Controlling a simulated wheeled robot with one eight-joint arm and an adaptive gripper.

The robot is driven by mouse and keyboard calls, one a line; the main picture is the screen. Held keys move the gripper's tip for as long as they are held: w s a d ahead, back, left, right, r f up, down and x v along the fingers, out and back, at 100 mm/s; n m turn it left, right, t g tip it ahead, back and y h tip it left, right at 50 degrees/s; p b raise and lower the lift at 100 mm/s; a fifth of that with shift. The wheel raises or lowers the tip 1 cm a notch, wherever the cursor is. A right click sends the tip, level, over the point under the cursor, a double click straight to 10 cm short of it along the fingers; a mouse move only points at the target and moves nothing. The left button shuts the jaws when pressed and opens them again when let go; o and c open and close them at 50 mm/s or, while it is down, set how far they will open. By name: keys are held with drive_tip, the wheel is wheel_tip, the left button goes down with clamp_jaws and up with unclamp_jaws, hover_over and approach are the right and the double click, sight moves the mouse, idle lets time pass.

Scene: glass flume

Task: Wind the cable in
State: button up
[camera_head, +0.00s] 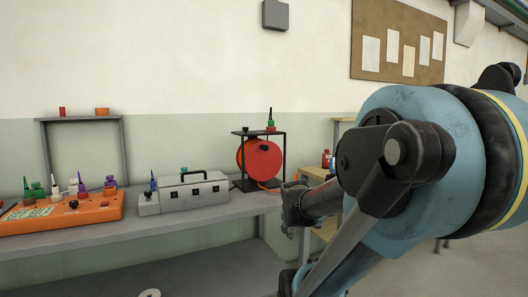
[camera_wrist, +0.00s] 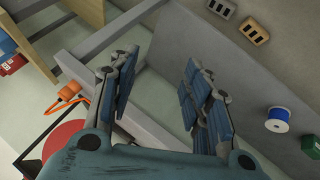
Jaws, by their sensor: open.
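A red cable reel (camera_head: 260,160) stands in a black frame (camera_head: 281,148) on the grey bench, with a small dark knob on its face. An orange cable (camera_head: 270,187) comes out low at its right side. My gripper (camera_head: 294,207) is just right of the reel, by the bench's right end; my arm partly hides that area. In the wrist view my gripper (camera_wrist: 160,95) is open with nothing between the fingers. There the red reel (camera_wrist: 63,145) is at lower left, partly cut off by my gripper, and the orange cable with its plug (camera_wrist: 70,92) lies left of the fingers.
A wooden stand with red containers (camera_wrist: 10,55) is beyond the bench end. A blue spool (camera_wrist: 275,126) and a green box (camera_wrist: 311,145) show at right.

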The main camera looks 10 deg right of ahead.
drive_tip(key=w+d+r+n+t+h, duration=0.1)
drive_tip(key=w+d+r+n+t, duration=0.1)
drive_tip(key=w+r+n+t, duration=0.45)
drive_tip(key=w+d+r+n+t, duration=0.1)
drive_tip(key=w+r+n, duration=0.25)
drive_tip(key=w, duration=0.65)
drive_tip(key=n+t+y, duration=0.7)
drive_tip(key=n, duration=1.1)
approach(264, 148)
drive_tip(key=x, duration=0.8)
drive_tip(key=d+f+x, duration=0.1)
drive_tip(key=x, duration=0.2)
drive_tip(key=shift+w+a+r, duration=0.1)
drive_tip(key=shift+w+r, duration=0.1)
drive_tip(key=shift+w, duration=0.45)
clamp_jaws()
drive_tip(key=shift+a, duration=0.1)
